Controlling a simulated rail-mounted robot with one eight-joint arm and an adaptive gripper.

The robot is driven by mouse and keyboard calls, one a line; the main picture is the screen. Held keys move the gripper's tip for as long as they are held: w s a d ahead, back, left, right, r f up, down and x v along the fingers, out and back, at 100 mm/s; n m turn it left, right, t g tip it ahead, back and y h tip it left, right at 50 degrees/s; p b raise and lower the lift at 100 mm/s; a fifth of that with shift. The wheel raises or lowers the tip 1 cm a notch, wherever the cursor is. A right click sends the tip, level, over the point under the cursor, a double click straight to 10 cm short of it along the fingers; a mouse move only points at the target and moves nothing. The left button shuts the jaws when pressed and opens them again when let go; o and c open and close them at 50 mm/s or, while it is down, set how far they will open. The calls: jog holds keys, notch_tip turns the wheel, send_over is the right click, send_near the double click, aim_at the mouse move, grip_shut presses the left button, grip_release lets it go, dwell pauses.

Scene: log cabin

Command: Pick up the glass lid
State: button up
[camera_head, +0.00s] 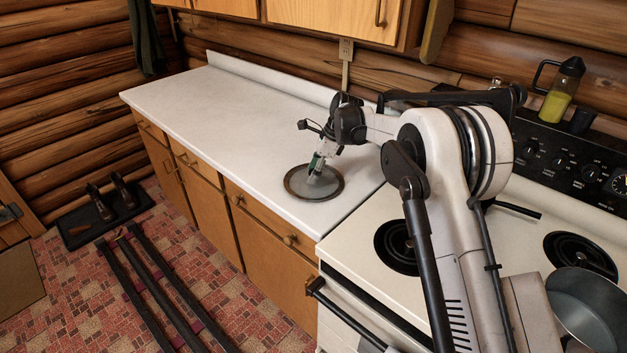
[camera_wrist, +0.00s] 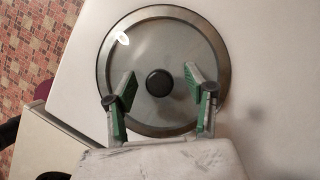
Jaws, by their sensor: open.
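The glass lid (camera_head: 300,191) lies flat on the white countertop near its front edge, just left of the stove. It is a round, greyish clear disc with a darker rim. In the wrist view the lid (camera_wrist: 160,40) shows from above with its round black knob (camera_wrist: 159,83) near the middle. My gripper (camera_head: 315,172) reaches down over the lid. In the wrist view my gripper (camera_wrist: 160,80) is open, with one green-padded finger on each side of the knob and a gap on both sides. Whether the fingertips touch the glass cannot be told.
The rest of the countertop (camera_head: 220,110) is clear. The white stove (camera_head: 360,240) adjoins it on the right, with black coil burners and a grey pan (camera_head: 588,305). Wooden cabinets (camera_head: 330,18) hang above the counter.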

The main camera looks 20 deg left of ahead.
grip_shut()
dwell(0.3)
jog(key=shift+r, duration=0.1)
